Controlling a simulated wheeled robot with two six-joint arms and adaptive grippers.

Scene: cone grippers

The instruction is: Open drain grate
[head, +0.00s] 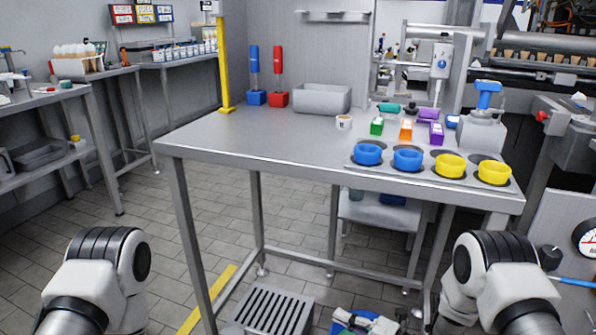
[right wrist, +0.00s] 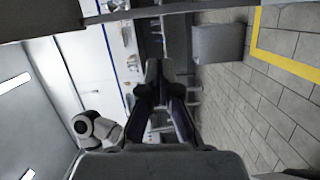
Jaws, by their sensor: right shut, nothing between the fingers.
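The drain grate (head: 268,308) is a grey slotted metal panel low on the floor, under the front of the steel table, in the head view. It lies flat as far as I can see, and its lower edge is cut off by the picture. My right gripper (right wrist: 157,75) shows in the right wrist view with its dark fingers together and nothing between them. It is not at the grate. My left arm enters at lower left in the head view, but its gripper is out of the picture.
The steel table (head: 260,150) stands over the grate, with legs and a low crossbar around it. Blue and yellow cups, colored blocks and a grey bin (head: 322,98) are on top. A yellow floor line (head: 207,300) runs left of the grate. Tiled floor at left is clear.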

